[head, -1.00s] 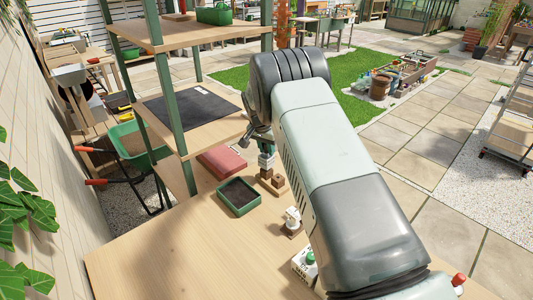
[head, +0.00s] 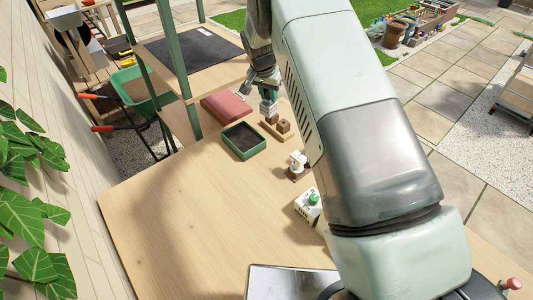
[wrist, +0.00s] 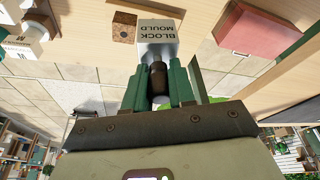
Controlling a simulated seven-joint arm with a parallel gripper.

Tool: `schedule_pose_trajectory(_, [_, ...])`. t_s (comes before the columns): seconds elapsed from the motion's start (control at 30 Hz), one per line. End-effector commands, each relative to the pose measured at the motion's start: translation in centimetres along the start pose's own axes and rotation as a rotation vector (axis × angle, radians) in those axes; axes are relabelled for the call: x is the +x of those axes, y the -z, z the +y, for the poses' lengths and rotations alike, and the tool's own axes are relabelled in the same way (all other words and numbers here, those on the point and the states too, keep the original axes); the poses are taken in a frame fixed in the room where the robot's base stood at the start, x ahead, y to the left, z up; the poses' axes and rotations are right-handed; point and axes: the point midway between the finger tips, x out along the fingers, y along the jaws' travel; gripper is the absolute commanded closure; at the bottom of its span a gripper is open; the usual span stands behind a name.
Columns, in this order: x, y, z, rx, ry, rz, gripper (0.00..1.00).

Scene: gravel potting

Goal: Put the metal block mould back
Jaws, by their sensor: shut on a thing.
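The metal block mould (wrist: 157,38) is a silver box with dark "BLOCK MOULD" lettering and a brown handle (wrist: 158,78). My gripper (wrist: 158,88) is shut on that handle, between its green fingers. I cannot tell whether the mould touches the stand.
A green tray of dark soil (head: 261,149) stands left of the stand, with a red box (head: 226,106) behind it. The table's front left (head: 190,220) is clear.

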Motion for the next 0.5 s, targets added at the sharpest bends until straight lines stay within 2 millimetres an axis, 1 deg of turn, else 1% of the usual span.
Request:
schedule_pose_trajectory(0.03, [-0.8, -1.4, 0.2, -0.023, 0.004, 0.001, 1.0])
schedule_pose_trajectory(0.17, [-2.4, -5.0, 1.3, -0.075, 0.02, 0.008, 1.0])
schedule_pose_trajectory(0.3, [-4.0, -8.8, 2.9, -0.121, 0.04, 0.01, 1.0])
schedule_pose_trajectory(0.4, [-4.9, -11.1, 4.0, -0.145, 0.051, 0.01, 1.0])
schedule_pose_trajectory(0.5, [-5.6, -12.7, 5.0, -0.16, 0.06, 0.008, 1.0])
